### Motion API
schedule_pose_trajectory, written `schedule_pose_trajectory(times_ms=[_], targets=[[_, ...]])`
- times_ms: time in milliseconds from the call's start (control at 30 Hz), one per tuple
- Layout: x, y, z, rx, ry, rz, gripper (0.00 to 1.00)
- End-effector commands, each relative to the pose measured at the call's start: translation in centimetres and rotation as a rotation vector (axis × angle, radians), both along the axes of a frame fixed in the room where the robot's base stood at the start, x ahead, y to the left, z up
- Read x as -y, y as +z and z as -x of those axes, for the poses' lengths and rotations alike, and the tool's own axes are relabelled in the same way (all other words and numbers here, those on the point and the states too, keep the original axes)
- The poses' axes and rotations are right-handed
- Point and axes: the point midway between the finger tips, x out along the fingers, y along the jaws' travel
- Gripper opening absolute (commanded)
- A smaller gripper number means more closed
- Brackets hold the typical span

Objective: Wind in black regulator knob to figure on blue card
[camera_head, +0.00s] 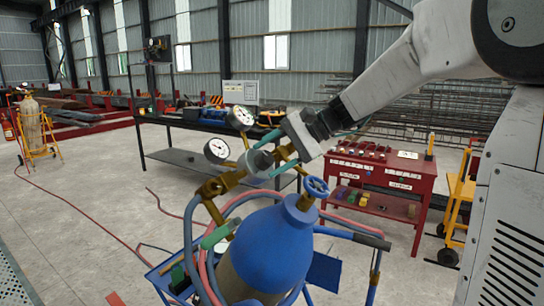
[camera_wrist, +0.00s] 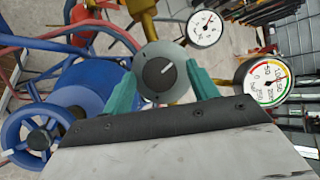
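The black regulator knob (camera_head: 262,160) sits on a brass regulator above a blue cylinder (camera_head: 268,250). In the wrist view the knob (camera_wrist: 160,70) faces me, its white mark pointing to the upper right. My gripper (camera_head: 276,150) has its teal fingers on either side of the knob; the wrist view (camera_wrist: 160,78) shows the tips close to its rim, but firm contact is unclear. Two round gauges, an upper one (camera_head: 240,117) and a lower one (camera_head: 217,150), stand beside it; their readings are too small to tell. A blue panel (camera_head: 323,271) hangs beside the cylinder, with no figure legible.
A blue valve handwheel (camera_head: 316,187) and red and blue hoses crowd the regulator. A red tool cart (camera_head: 385,175) and a dark workbench (camera_head: 200,127) stand behind. A red hose (camera_head: 95,235) crosses the floor at the left. Open concrete floor lies between.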

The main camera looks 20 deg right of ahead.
Motion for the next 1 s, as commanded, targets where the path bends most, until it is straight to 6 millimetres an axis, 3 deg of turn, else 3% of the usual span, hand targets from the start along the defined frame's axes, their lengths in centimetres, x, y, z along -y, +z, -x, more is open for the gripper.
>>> schedule_pose_trajectory(times_ms=[167,600,1000], targets=[[0.5,0.3,0.1,0.001,-0.002,0.0,0.59],[5.7,3.8,2.2,0.001,-0.002,0.001,0.59],[6.2,4.2,2.4,0.0,0.0,0.0,0.58]])
